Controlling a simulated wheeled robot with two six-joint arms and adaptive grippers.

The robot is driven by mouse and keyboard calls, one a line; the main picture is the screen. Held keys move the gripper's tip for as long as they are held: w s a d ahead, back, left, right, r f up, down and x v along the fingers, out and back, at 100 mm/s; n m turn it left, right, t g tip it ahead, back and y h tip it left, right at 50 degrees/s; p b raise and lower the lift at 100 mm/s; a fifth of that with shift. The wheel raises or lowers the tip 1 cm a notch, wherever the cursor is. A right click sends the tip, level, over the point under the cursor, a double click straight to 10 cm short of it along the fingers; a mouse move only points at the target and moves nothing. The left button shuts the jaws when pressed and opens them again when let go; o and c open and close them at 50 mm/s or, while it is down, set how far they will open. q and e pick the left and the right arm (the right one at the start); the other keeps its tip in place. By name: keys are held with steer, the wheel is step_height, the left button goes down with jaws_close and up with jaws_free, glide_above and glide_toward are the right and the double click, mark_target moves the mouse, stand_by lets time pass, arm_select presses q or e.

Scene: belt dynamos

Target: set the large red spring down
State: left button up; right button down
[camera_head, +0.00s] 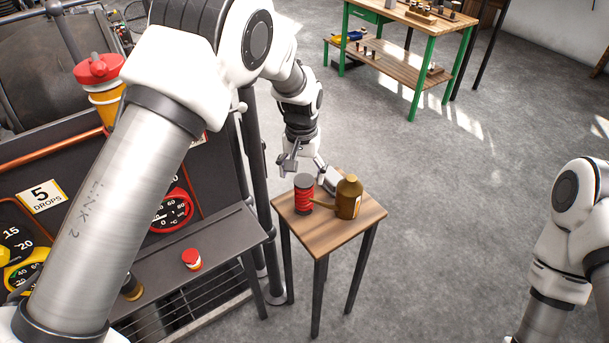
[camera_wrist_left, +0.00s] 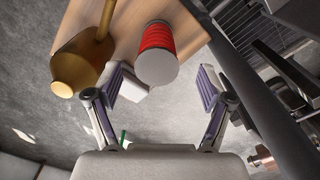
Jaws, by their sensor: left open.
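My left gripper (camera_head: 306,164) is open and empty, just behind the spring in the head view. In the left wrist view the open fingers (camera_wrist_left: 158,88) lie to either side of the line to the spring, and it appears just beyond them, with no visible grip. My right gripper is not in view.
A brass oil can (camera_head: 348,198) stands on the table close to the spring's right, its spout towards the spring. A dark machine with gauges (camera_head: 172,212) and a shelf bearing a red-capped jar (camera_head: 192,259) are on the left. A green-legged workbench (camera_head: 412,65) stands behind; the floor to the right is clear.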

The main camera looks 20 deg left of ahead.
mark_target(303, 181)
arm_select(q)
steer(key=shift+w+f, duration=0.15)
steer(key=shift+f, duration=0.45)
steer(key=shift+w+f, duration=0.15)
steer(key=shift+f, duration=0.45)
steer(key=shift+s+f, duration=0.15)
steer(key=shift+f, duration=0.2)
steer(key=f, duration=0.3)
steer(key=f+p, duration=0.1)
steer(key=shift+w+d+f, duration=0.1)
steer(key=shift+w+f, duration=0.2)
steer(key=shift+f, duration=0.05)
steer(key=shift+s+r, duration=0.15)
steer(key=shift+c, duration=0.7)
steer(key=c, duration=1.4)
jaws_close()
steer(key=shift+r, duration=0.1)
